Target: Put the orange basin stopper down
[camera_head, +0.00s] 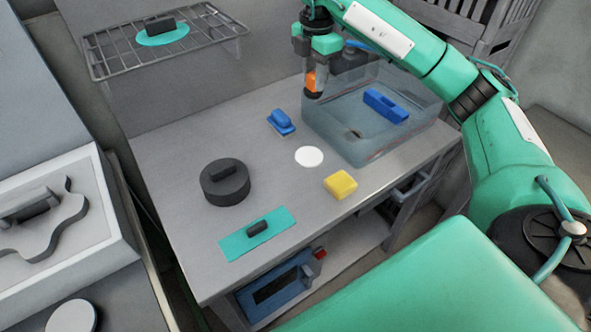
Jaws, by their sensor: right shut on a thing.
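The orange basin stopper (310,82) is held in my right gripper (313,84). Its orange upper part shows between the fingers, with a dark part below. The gripper points down at the back left corner of the clear basin (345,150), with the stopper above the table. A dark drain spot (353,134) shows on the basin floor. A blue block-shaped thing (386,105) lies in the basin on the right. My left gripper is not in view.
On the grey table are a flat white disc (309,157), a yellow block (340,184), a small blue handled thing (281,122), a round black lidded thing (225,183) and a teal plate with a black handle (240,240). A wire rack (110,62) hangs above, back left.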

